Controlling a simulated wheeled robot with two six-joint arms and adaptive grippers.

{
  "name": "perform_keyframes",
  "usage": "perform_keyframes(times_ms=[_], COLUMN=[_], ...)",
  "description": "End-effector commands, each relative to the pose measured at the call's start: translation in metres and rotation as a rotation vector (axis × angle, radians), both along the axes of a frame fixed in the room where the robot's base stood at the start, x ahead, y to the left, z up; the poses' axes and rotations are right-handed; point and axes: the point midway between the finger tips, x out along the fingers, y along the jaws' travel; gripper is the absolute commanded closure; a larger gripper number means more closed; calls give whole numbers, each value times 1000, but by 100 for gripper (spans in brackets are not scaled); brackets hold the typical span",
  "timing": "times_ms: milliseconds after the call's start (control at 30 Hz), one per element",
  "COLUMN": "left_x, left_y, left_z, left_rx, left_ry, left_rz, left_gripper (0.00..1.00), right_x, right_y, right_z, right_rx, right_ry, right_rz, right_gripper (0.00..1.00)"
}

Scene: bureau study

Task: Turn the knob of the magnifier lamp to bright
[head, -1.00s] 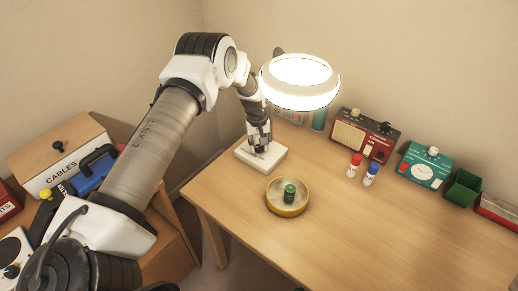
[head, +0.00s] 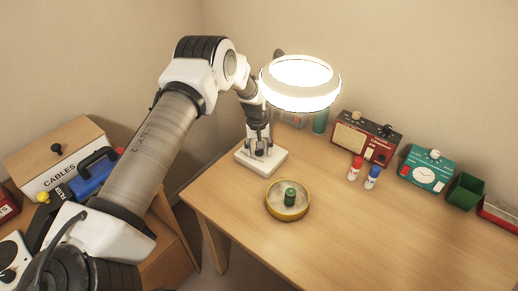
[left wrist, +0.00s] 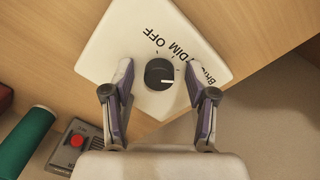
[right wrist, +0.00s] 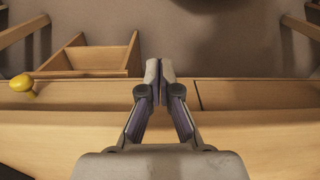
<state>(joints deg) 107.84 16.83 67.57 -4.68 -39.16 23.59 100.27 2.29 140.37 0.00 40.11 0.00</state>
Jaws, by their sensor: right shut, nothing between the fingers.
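The magnifier lamp (head: 300,84) has a glowing white ring head above a white base (head: 278,160) on the desk's left corner. In the left wrist view the base carries a black knob (left wrist: 158,74) with a white pointer line and the words OFF, DIM and BRIGHT. A finger partly covers that word. My left gripper (left wrist: 165,77) is open, its fingers on either side of the knob with gaps; it also shows over the base in the head view (head: 259,148). My right gripper (right wrist: 160,68) is shut and empty.
A round dish (head: 272,207) with a green item (head: 290,196) stands just in front of the base. Red and blue-capped bottles (head: 356,168), a red radio (head: 378,137) and a teal clock box (head: 428,170) stand farther right. The desk's front middle is clear.

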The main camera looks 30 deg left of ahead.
Motion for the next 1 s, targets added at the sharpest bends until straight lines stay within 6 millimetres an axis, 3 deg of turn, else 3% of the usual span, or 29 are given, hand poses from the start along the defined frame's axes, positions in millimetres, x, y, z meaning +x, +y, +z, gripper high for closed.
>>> perform_keyframes(times_ms=[267, 700, 1000], left_x=[2, 0, -1], left_y=[1, 4, 4], left_z=[13, 110, 120], left_rx=[1, 0, 0], left_ry=[-4, -3, 0], left_rz=[0, 0, 0], left_gripper=[43, 43, 43], right_x=[0, 0, 0], right_y=[0, 0, 0], right_z=[0, 0, 0], right_rx=[0, 0, 0], right_ry=[0, 0, 0], right_rz=[0, 0, 0], right_gripper=[100, 100, 100])
